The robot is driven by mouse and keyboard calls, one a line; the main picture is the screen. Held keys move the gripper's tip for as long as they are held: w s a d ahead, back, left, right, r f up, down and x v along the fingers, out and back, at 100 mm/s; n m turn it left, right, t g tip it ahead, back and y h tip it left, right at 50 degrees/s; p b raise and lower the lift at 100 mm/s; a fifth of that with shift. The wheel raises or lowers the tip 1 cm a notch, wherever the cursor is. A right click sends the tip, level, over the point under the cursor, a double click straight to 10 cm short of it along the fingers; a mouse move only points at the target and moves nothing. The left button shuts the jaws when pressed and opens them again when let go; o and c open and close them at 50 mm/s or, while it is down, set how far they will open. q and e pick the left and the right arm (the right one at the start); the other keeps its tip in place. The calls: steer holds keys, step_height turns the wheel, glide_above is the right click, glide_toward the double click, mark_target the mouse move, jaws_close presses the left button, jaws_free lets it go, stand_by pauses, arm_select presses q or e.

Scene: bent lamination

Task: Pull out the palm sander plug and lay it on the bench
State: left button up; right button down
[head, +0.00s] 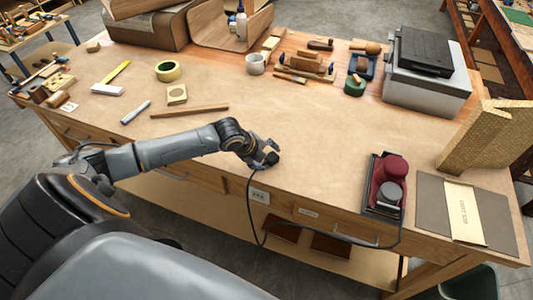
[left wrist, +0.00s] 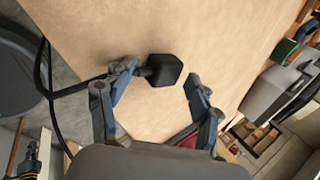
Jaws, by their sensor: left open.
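The black plug (left wrist: 166,69) appears to lie on the wooden bench top (head: 310,135), near the front edge. My left gripper (head: 268,157) is just above the bench there, its fingers spread; in the left wrist view the plug sits at the fingertips, nearer the left finger, not clamped. The black cord (head: 249,215) hangs over the bench's front edge, loops below and runs right toward the sander. The maroon palm sander (head: 390,168) rests in a dark tray at the front right. A pale labelled plate (head: 259,196) is on the bench front, with no plug visible in it. My right gripper is out of view.
A folder-like sheet (head: 430,205) and a textured board (head: 480,138) are at the right. The bench between gripper and sander is clear.

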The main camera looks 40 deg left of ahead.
arm_select(q)
steer(key=v, duration=1.2)
